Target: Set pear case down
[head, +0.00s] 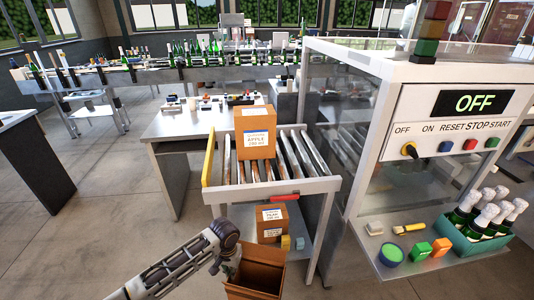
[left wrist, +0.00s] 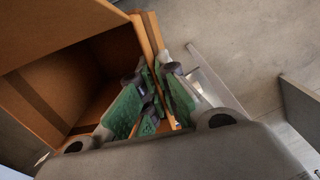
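My left gripper (head: 231,262) comes in from the bottom left in the head view. It is at the left wall of an open brown cardboard case (head: 256,272) in front of the roller table. In the left wrist view the gripper's green-padded fingers (left wrist: 152,105) are closed on both sides of the case's wall (left wrist: 150,45). The inside of the case looks empty where it shows. No label shows on it. A carton whose label seems to read pear (head: 272,222) is on the shelf under the rollers. My right gripper is not in view.
A carton labelled apple (head: 256,135) stands on the roller table (head: 308,184). A machine marked OFF (head: 463,103) is on the right, with a teal crate of bottles (head: 466,243) on its ledge. Floor (head: 120,230) is clear on the left.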

